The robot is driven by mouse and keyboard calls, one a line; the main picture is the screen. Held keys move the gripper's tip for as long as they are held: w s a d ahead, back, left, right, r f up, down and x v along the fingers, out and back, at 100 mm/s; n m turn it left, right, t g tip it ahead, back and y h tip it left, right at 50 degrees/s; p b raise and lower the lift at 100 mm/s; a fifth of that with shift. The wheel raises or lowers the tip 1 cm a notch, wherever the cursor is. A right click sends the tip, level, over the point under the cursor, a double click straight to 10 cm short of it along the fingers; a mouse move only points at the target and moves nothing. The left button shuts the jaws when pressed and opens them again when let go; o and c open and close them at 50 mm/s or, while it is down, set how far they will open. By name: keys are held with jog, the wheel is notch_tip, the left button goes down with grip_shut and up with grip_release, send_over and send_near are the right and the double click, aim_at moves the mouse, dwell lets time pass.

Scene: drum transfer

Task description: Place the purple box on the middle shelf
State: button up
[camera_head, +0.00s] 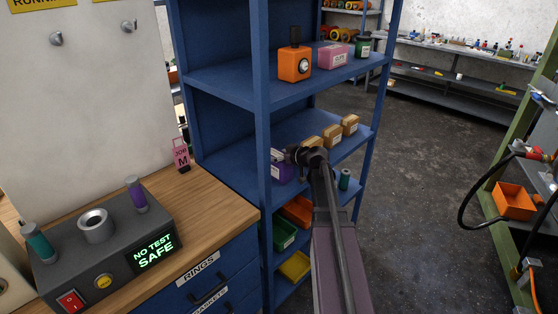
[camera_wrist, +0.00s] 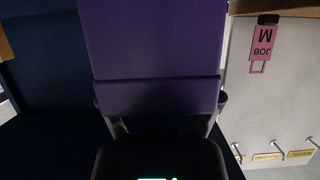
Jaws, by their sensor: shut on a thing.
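The purple box (camera_head: 281,170) is at the front left part of the blue rack's middle shelf (camera_head: 228,167), just right of the front post. I cannot tell whether it rests on the shelf or is held slightly above it. My gripper (camera_head: 292,156) is shut on the box from the right. In the wrist view the purple box (camera_wrist: 152,55) fills the upper middle, between the fingers of my gripper (camera_wrist: 160,102). The box's far side is hidden.
Several tan boxes (camera_head: 331,134) stand farther back on the middle shelf. The upper shelf (camera_head: 225,85) holds an orange device (camera_head: 294,64) and a pink box (camera_head: 332,56). Green (camera_head: 284,234) and yellow bins (camera_head: 294,266) are below. The blue post (camera_head: 263,120) is close to the box.

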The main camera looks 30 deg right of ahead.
jog(key=shift+f, duration=0.25)
jog(key=o, duration=1.1)
jog(key=shift+r, duration=0.25)
jog(key=shift+s+r, duration=0.1)
jog(key=shift+s, duration=0.2)
jog(key=p+v, duration=0.4)
jog(key=v, duration=0.7)
jog(key=shift+s+p, duration=0.15)
jog(key=shift+p, duration=0.2)
jog(key=shift+d, duration=0.15)
